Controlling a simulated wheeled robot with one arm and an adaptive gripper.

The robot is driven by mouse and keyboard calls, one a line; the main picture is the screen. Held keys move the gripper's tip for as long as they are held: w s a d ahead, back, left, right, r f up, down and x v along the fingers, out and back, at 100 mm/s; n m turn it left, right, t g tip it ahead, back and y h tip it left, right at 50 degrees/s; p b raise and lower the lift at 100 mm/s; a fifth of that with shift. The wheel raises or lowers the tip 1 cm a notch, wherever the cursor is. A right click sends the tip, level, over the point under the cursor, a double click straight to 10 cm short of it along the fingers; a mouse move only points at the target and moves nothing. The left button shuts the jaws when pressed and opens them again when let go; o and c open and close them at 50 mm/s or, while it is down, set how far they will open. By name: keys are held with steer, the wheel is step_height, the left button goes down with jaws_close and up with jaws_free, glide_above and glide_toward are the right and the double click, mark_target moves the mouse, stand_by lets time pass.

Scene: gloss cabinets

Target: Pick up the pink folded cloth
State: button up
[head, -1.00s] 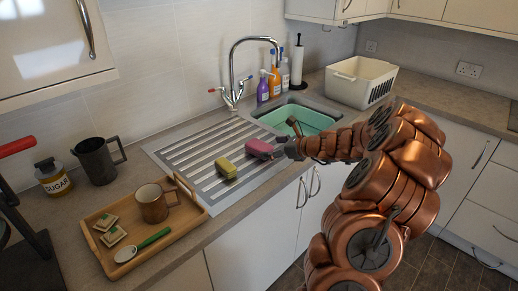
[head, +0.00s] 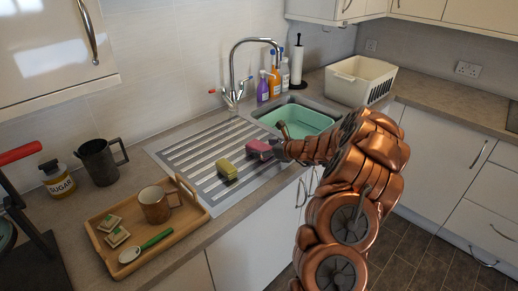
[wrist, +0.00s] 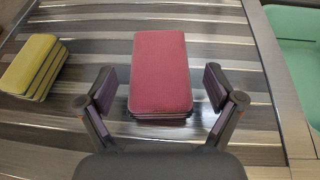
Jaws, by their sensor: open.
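The pink folded cloth (wrist: 160,72) lies on the ridged metal drainboard, and its near end sits between the fingers of my gripper in the wrist view. It also shows in the head view (head: 257,148), partly hidden by my gripper. My gripper (wrist: 160,92) is open, with one finger on each side of the cloth and a visible gap on both sides. In the head view my gripper (head: 277,150) reaches in from the right at the cloth. I cannot tell its exact height above the drainboard.
A yellow-green folded cloth (wrist: 32,65) lies left of the pink one on the drainboard (head: 190,154). The green sink basin (head: 300,119) is to the right. A faucet (head: 233,75) and bottles (head: 273,80) stand behind. A wooden tray (head: 187,222) with a mug is at front left.

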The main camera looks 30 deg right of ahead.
steer(key=shift+f, duration=0.1)
steer(key=c, duration=1.1)
steer(key=shift+c, duration=0.2)
